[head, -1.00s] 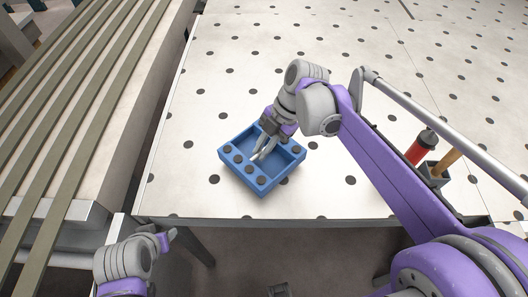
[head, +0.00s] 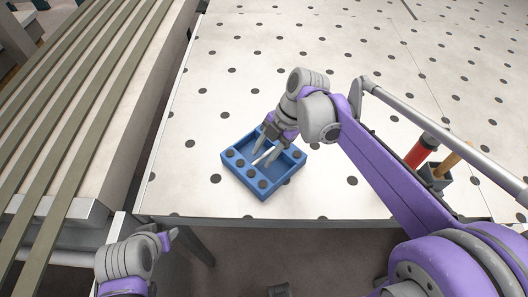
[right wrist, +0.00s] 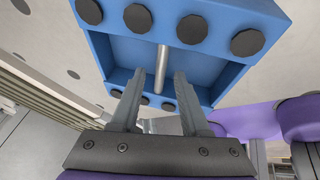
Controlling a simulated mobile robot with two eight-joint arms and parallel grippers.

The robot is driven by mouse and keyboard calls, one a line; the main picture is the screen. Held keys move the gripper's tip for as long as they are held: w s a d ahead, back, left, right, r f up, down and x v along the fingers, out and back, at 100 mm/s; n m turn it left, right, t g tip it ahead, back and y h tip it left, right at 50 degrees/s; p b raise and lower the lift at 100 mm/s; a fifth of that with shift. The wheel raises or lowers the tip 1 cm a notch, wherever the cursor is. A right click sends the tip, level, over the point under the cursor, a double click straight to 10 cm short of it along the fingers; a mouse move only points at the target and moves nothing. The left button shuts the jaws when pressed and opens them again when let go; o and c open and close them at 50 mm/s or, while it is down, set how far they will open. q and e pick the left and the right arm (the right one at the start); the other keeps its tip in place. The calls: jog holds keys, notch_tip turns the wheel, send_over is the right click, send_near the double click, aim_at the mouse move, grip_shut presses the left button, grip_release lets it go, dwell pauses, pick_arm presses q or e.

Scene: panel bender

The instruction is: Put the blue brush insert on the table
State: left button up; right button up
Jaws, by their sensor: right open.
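The blue brush insert (head: 265,188), a blue open box with black round knobs along two opposite sides, lies flat on the perforated table (head: 330,60) near its front edge. A thin silver bar (head: 264,156) runs across its middle. My right gripper (head: 264,160) is open, its fingertips down inside the insert on either side of the bar. In the right wrist view the insert (right wrist: 130,52) fills the top, and the bar shows between the spread fingers. Contact with the bar cannot be told. My left gripper (head: 170,238) is at the lower left, away from the insert; its jaws are unclear.
A red-handled tool (head: 416,154) and a wooden handle (head: 452,158) stand in a dark holder (head: 434,178) on the right. A grey rail (head: 440,125) crosses beside it. A slatted bed (head: 75,110) lies at left. The table behind the insert is clear.

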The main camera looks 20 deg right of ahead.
jog(key=v, duration=1.2)
jog(key=shift+p, duration=0.4)
jog(key=shift+f, duration=0.1)
